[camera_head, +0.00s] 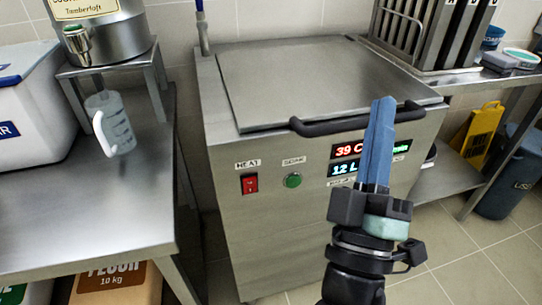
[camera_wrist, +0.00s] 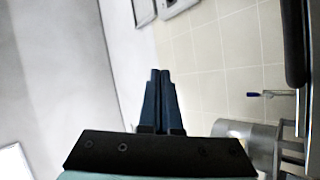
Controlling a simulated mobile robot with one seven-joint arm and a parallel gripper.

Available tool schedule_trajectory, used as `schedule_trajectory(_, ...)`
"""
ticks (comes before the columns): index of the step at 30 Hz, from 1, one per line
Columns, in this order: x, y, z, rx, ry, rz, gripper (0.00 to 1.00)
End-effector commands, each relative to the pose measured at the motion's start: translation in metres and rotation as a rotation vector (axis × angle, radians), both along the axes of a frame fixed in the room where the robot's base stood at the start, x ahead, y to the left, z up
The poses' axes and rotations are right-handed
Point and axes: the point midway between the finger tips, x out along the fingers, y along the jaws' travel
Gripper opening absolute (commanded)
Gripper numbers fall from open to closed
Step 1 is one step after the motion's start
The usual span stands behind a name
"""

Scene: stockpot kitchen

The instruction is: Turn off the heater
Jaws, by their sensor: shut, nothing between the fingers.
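The heater is a steel cabinet (camera_head: 272,207) with a flat closed lid (camera_head: 310,80) and a black handle bar along the lid's front edge. A red rocker switch (camera_head: 249,184) sits under the label "HEAT" on its front panel. A green button (camera_head: 292,180) is to its right, and a lit display (camera_head: 346,152) reads 39 C on its upper line. My gripper (camera_head: 381,102) points upward in front of the display's right part, apart from the switch. Its blue fingers are together and empty. They also show in the wrist view (camera_wrist: 160,73), pointing toward wall and ceiling.
A steel table (camera_head: 80,200) stands at left with a measuring jug (camera_head: 110,124) and a small stand holding a steel pot (camera_head: 110,35). A shelf with a rack is at back right. A yellow floor sign (camera_head: 478,130) and a bin stand below. Floor at right front is clear.

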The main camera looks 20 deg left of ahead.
Motion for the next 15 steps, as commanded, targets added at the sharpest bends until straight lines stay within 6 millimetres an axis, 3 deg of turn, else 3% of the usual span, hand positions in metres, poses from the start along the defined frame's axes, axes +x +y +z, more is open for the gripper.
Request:
schedule_trajectory(3, -0.005, 0.036, -0.087, -0.312, 0.136, 0.02, 0.0)
schedule_trajectory(6, -0.026, 0.065, -0.157, -0.518, 0.224, 0.099, 0.0)
schedule_trajectory(9, -0.05, 0.085, -0.21, -0.654, 0.287, 0.185, 0.0)
schedule_trajectory(12, -0.067, 0.096, -0.239, -0.726, 0.32, 0.24, 0.0)
schedule_trajectory(15, -0.074, 0.1, -0.25, -0.752, 0.331, 0.264, 0.0)
